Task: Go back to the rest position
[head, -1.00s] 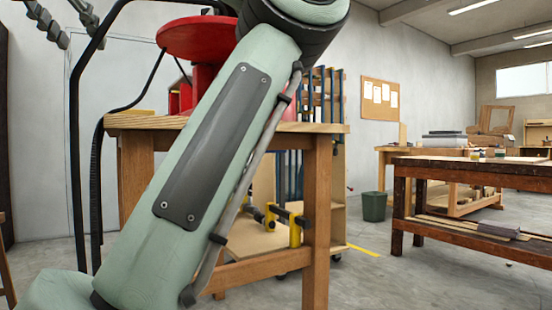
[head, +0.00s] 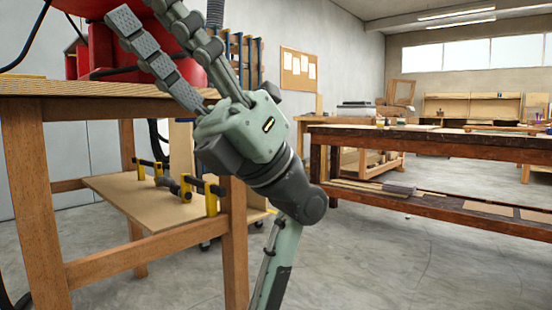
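My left gripper (head: 145,15) is in the middle left of the head view. Its arm rises from the bottom centre, and its two segmented fingers point up and to the left. The fingers run side by side with a gap between them, and nothing shows held there. Their tips are near or beyond the top edge. The gripper appears in front of the right end of the wooden workbench (head: 60,88); I cannot tell how far it is from it. My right gripper is out of view.
A red machine (head: 105,50) stands on the workbench. Yellow-and-black clamps (head: 212,196) are on its lower shelf (head: 125,195). A dark wooden bench (head: 440,200) stands to the right. The grey floor (head: 400,265) between them is clear.

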